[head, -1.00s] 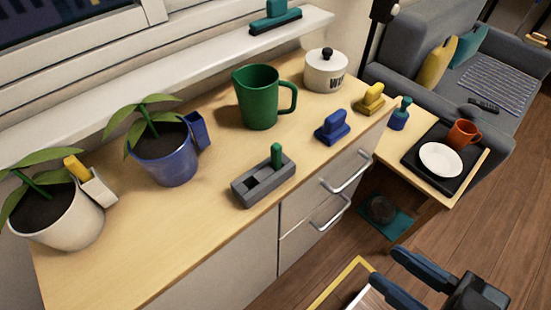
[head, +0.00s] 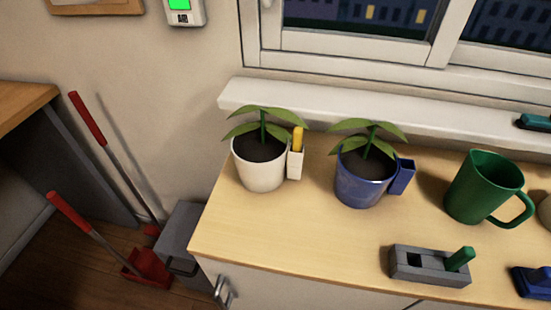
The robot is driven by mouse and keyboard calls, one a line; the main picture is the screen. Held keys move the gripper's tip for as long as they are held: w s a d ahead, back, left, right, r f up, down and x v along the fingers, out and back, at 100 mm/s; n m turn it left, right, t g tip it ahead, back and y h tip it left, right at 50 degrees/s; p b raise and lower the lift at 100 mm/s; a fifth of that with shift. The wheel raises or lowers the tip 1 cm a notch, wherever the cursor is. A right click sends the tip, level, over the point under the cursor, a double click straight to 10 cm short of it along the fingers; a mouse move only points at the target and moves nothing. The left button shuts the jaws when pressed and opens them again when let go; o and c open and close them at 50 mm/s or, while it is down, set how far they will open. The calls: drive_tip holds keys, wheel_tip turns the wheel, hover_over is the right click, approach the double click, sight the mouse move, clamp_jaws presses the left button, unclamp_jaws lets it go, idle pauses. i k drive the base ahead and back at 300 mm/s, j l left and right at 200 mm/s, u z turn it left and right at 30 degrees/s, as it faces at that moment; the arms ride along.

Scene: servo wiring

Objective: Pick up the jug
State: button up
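The green jug (head: 483,188) stands upright on the wooden counter top, toward the right of the head view. Its handle points to the right and a little toward the front. A blue pot with a plant (head: 364,184) stands to its left, and a grey holder block (head: 426,268) with a green peg (head: 460,258) lies in front of it. My gripper does not show in the head view now.
A white pot with a plant (head: 262,174) stands farther left on the counter top (head: 310,225). A white window sill (head: 330,120) runs behind. A blue object (head: 532,282) is at the right edge. Red-handled tools (head: 90,120) and a grey box (head: 183,240) stand on the left.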

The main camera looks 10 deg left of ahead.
sight(484, 180)
drive_tip(key=j+z, duration=0.1)
drive_tip(key=z, duration=0.3)
drive_tip(key=k+z, duration=0.1)
drive_tip(key=z, duration=0.3)
drive_tip(key=j+z, duration=0.1)
drive_tip(key=z, duration=0.3)
drive_tip(key=k+z, duration=0.15)
drive_tip(key=z, duration=0.25)
drive_tip(key=i+j, duration=0.1)
drive_tip(key=j, duration=0.15)
drive_tip(key=i+j, duration=0.15)
